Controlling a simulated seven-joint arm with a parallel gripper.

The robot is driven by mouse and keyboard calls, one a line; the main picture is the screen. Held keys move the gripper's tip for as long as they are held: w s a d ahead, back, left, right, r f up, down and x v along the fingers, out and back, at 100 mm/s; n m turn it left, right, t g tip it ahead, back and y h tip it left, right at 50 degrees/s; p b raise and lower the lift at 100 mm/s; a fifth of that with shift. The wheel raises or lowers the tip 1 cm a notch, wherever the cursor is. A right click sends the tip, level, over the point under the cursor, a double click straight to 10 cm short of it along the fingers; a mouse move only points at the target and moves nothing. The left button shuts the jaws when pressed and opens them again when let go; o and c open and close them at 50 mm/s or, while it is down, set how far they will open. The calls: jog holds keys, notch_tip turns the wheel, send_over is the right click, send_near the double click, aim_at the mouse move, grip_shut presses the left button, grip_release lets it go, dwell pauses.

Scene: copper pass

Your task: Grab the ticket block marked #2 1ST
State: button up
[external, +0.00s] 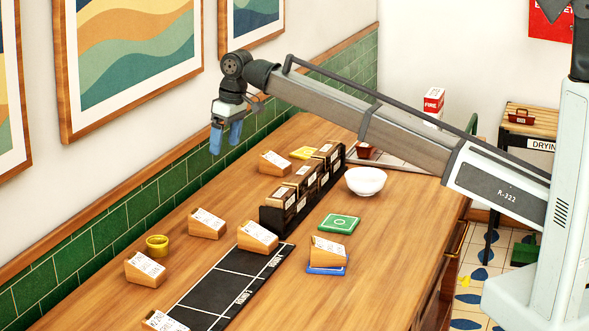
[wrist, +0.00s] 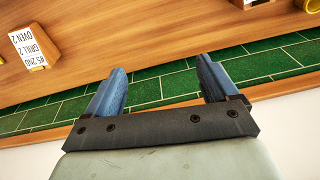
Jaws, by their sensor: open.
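Several wooden ticket blocks with white labels stand on the wooden counter in the external view: one at the back (external: 274,164), one near the wall (external: 207,224), one at the left (external: 145,270), one at the black strip's far end (external: 257,237), one at the right on a blue pad (external: 328,251), one at the bottom edge (external: 165,322). Their print is too small to read, so I cannot tell which is #2 1ST. In the wrist view, one block (wrist: 35,47) reads #5 2ND, upside down. My gripper (external: 227,135) is open and empty, high above the counter by the wall; its blue fingers (wrist: 158,75) are apart.
A black rack (external: 290,216) with upright compartments stands mid-counter, with a black marked strip (external: 222,294) before it. A white bowl (external: 366,181), a green pad (external: 339,223) and a yellow cup (external: 157,245) are nearby. The green tiled wall (external: 168,187) borders the counter's left side.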

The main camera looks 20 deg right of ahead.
jog(key=n+g+h, duration=0.1)
jog(key=h, duration=0.1)
send_over(205, 217)
notch_tip(205, 217, down, 14)
jog(key=shift+s+r, duration=0.1)
jog(key=c, duration=1.1)
jog(key=shift+r, duration=0.15)
